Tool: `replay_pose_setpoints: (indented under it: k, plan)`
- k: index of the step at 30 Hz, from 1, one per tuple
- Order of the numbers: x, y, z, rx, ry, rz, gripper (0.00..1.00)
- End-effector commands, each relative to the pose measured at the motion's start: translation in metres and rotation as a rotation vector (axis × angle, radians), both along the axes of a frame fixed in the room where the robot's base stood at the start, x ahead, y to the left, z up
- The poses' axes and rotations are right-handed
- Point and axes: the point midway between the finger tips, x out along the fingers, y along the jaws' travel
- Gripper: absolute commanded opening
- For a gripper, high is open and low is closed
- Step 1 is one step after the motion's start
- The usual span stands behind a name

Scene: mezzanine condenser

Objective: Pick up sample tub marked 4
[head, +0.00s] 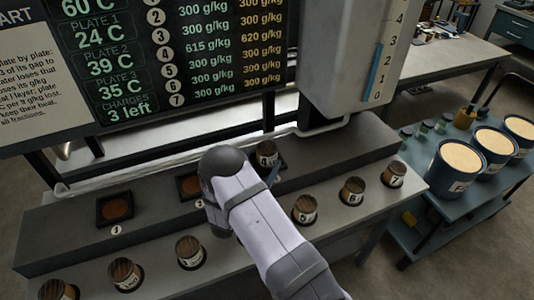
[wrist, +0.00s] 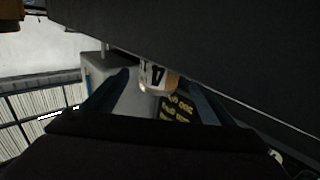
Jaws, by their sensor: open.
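The sample tub marked 4 (wrist: 157,77) shows in the wrist view as a small clear tub with a pale label and a dark 4. In the head view a brown-filled tub (head: 267,153) stands on the raised back ledge, just beyond my gripper (head: 273,174); its label is too small to read surely. In the wrist view my gripper (wrist: 158,88) is open, with one finger to each side of the tub. I cannot tell whether either finger touches it. My arm hides part of the front row and ledge in the head view.
Front-row tubs include ones marked 5 (head: 305,210), 6 (head: 352,191) and 7 (head: 393,175), with several more at left. A square plate (head: 115,207) lies on the ledge. The readout board (head: 150,60) and grey column (head: 345,60) stand behind. Blue buckets (head: 458,165) stand at right.

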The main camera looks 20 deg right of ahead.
Motion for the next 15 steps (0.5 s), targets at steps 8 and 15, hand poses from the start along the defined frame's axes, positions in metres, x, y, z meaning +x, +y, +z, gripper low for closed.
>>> replay_pose_setpoints:
  k: [8,15]
  plan:
    - [0.006,-0.007,0.001,0.001,0.001,-0.001,0.78]
    - [0.024,-0.028,0.000,0.000,0.000,-0.002,0.78]
